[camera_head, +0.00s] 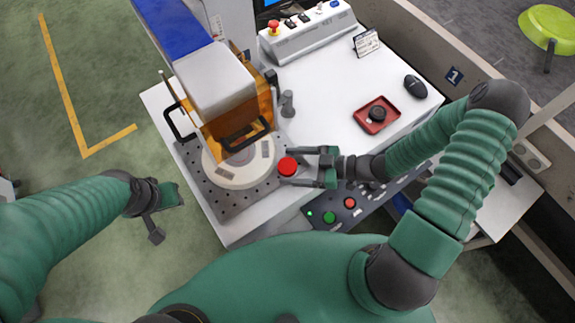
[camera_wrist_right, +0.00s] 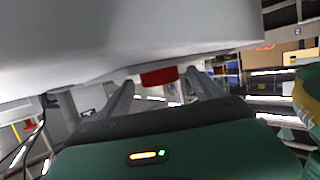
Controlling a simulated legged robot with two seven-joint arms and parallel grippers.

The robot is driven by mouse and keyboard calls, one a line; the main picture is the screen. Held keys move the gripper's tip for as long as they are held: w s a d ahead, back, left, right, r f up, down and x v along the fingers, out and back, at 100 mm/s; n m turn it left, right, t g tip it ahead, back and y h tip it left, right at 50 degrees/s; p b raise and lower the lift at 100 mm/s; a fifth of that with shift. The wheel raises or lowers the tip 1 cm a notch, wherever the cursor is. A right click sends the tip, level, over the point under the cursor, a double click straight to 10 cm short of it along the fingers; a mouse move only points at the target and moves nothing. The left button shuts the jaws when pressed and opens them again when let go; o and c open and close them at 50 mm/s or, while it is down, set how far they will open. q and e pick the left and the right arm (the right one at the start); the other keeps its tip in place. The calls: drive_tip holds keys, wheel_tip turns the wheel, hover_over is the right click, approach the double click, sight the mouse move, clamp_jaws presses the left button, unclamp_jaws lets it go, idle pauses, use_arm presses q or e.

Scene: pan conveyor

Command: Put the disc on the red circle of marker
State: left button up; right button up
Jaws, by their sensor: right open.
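The marker (camera_head: 238,175) has a round cream turntable under a clear orange guard. The red circle (camera_head: 287,166) sits at the turntable's right edge. My right gripper (camera_head: 290,167) is open, its two fingers spread at either side of the red circle. In the right wrist view a red piece (camera_wrist_right: 158,76) shows between the open fingers (camera_wrist_right: 160,85), below a large pale rounded surface. A black round piece (camera_head: 377,113), perhaps the disc, lies in the red tray (camera_head: 364,124). My left gripper (camera_head: 164,212) hangs left of the table; its jaw opening is unclear.
The white table (camera_head: 325,104) has free room between marker and tray. A control box (camera_head: 305,34), a small sign (camera_head: 366,43) and a black mouse (camera_head: 415,87) stand on it. A button panel (camera_head: 340,213) lies below my right gripper. A grey post (camera_head: 288,104) stands beside the marker.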

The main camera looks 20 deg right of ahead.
clamp_jaws()
idle(0.5)
